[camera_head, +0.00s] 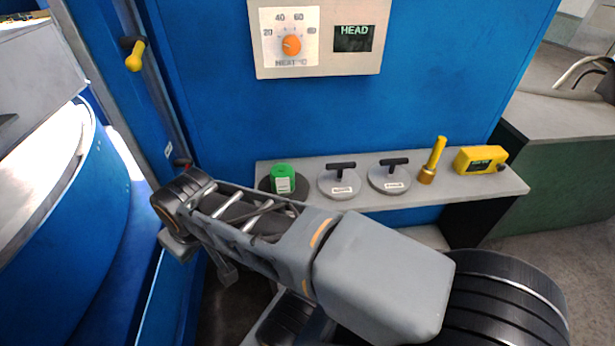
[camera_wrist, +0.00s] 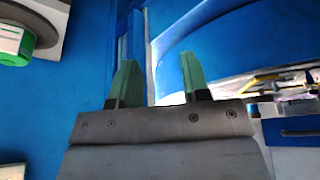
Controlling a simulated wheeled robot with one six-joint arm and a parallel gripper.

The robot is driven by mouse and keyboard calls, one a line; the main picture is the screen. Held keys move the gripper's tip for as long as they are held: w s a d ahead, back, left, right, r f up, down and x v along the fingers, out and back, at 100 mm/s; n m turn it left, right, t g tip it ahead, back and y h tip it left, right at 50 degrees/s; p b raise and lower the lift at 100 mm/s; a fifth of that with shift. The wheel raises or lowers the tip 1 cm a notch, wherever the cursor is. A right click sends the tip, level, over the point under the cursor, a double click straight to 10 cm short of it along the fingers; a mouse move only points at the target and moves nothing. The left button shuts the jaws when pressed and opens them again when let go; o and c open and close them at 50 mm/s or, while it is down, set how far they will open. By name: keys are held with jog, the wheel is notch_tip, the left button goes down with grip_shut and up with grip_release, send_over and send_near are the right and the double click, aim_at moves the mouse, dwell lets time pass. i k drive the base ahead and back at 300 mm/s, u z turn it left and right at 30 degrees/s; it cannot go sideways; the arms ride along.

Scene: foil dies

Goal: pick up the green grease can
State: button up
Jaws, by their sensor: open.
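The green grease can (camera_head: 282,172) is a small green cylinder with a white label, upright at the left end of the grey shelf. It stands on a dark round disc (camera_head: 301,184), partly hidden by my arm. In the wrist view the can (camera_wrist: 27,42) shows at the upper left edge, cut off by the frame, with the dark disc beside it. My gripper (camera_wrist: 160,78) is open, with two green-tipped fingers apart and nothing between them. The can lies to the left of the fingers, not between them. In the head view my fingertips cannot be made out clearly.
Two grey discs (camera_head: 339,188) (camera_head: 389,182) with black T-handles stand right of the can on the shelf (camera_head: 440,194). Further right are a yellow torch-like tool (camera_head: 433,161) and a yellow box (camera_head: 480,160). A blue panel (camera_head: 420,90) rises behind; a blue drum (camera_head: 70,225) stands left.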

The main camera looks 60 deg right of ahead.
aim_at(282, 176)
jog(key=u, duration=2.2)
jog(key=k, duration=1.25)
jog(key=z, duration=0.85)
jog(key=i, duration=0.5)
jog(key=z, duration=0.05)
